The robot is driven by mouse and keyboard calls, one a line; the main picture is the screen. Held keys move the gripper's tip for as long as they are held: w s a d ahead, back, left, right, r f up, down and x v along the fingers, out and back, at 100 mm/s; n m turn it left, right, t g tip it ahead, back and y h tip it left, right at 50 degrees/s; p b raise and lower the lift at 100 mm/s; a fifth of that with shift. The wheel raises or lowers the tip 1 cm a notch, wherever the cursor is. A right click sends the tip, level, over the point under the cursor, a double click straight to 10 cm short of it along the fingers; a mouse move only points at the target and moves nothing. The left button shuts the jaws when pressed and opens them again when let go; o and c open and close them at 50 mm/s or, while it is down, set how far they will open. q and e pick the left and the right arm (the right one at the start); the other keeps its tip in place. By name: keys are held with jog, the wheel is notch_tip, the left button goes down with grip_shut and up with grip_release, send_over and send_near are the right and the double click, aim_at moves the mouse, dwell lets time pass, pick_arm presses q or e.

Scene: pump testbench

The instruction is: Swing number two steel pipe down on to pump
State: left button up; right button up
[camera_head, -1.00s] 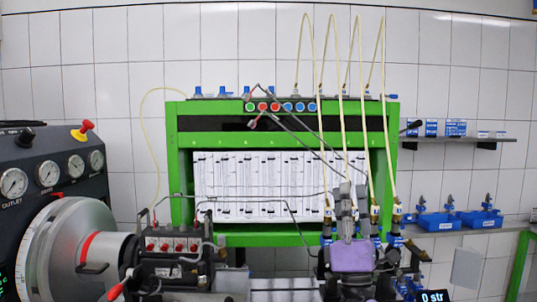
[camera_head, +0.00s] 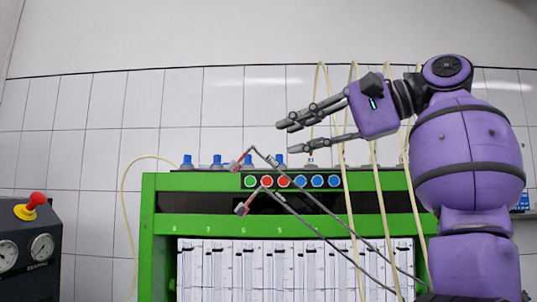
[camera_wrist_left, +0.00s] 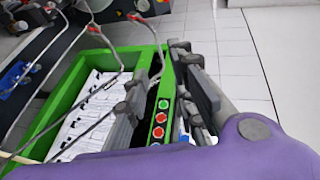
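Two thin grey steel pipes slant up from lower right across the green bench (camera_head: 160,222). The upper pipe (camera_head: 300,190) ends in a bent, red-marked tip left of the button row; the lower pipe (camera_head: 310,227) ends in a similar tip below it. I cannot tell which is number two. My left gripper (camera_head: 287,138) is open and empty above the buttons, its fingers pointing left. In the left wrist view its grey fingers (camera_wrist_left: 170,62) are spread near the buttons, and pipes (camera_wrist_left: 98,32) lie to the left. The pump is outside the head view. My right gripper is not seen.
Coloured buttons (camera_head: 285,181) line the bench top, with several blue-capped fittings (camera_head: 217,160) behind. Pale hoses (camera_head: 378,190) hang close to my arm. A red knob (camera_head: 37,199) tops the gauge panel at left. The wall above is clear.

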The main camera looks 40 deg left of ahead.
pick_arm(q)
jog(key=x, duration=0.3)
jog(key=p+x, duration=0.1)
jog(key=x, duration=0.3)
jog(key=shift+s+a, duration=0.2)
jog(key=shift+s, duration=0.1)
grip_shut()
jog(key=shift+f, duration=0.1)
